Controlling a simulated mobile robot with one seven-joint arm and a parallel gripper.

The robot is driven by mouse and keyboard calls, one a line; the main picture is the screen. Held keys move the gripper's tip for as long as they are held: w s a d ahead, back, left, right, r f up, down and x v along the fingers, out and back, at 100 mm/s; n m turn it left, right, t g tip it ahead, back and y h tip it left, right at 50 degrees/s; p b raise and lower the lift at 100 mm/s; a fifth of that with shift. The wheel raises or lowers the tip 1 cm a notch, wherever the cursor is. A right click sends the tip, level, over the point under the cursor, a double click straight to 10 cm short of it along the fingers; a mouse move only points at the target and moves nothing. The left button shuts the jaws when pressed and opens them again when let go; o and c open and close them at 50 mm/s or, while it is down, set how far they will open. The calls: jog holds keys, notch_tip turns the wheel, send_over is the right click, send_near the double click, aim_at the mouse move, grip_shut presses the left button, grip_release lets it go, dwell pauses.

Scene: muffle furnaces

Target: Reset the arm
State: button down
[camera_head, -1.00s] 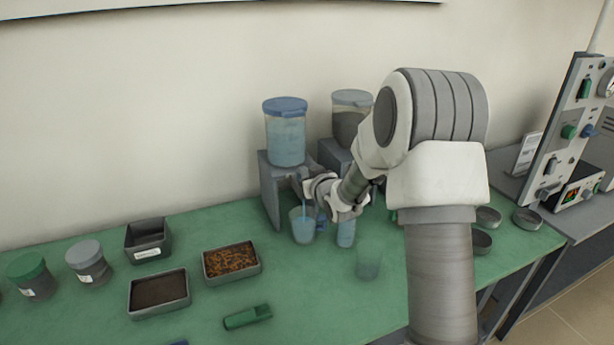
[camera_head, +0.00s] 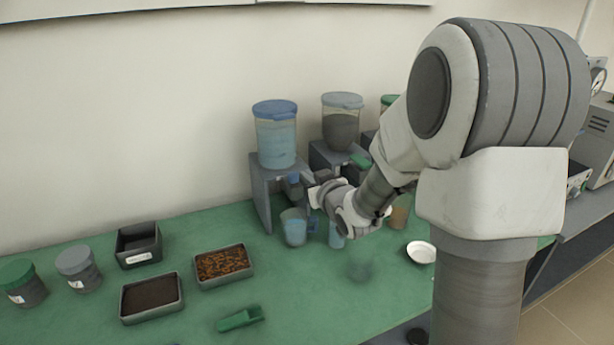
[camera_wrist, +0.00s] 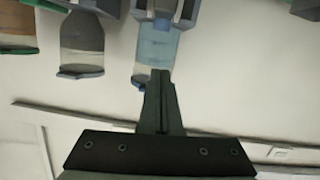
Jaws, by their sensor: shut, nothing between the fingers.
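My gripper (camera_head: 314,192) is in front of the blue-lidded dispenser (camera_head: 276,135), near its spout in the head view; my arm's links cover much of the right side there. In the wrist view the two dark fingers of my gripper (camera_wrist: 160,76) are together with nothing between them. The wrist view is upside down, and the dispenser with blue contents (camera_wrist: 158,45) shows just beyond the fingertips.
A grey-lidded dispenser (camera_head: 341,125) stands to the right, close to my arm. Trays (camera_head: 223,264), jars (camera_head: 78,268) and a green scoop (camera_head: 240,319) lie left and in front.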

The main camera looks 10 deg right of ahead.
jog(key=shift+r, duration=0.1)
dwell(0.5)
jog(key=s+d+r+m+g+h, duration=0.2)
jog(key=s+r+g+h, duration=0.3)
jog(key=s, duration=0.8)
jog(key=s+a+g+y, duration=0.1)
jog(key=s+g, duration=0.1)
jog(key=s, duration=0.8)
jog(key=s+a+m+g+y+p, duration=0.1)
jog(key=s+a+g, duration=0.1)
jog(key=s, duration=0.9)
jog(key=shift+r+g, duration=0.4)
jog(key=shift+r, duration=0.05)
jog(key=shift+s+d, duration=0.1)
jog(key=shift+d, duration=0.05)
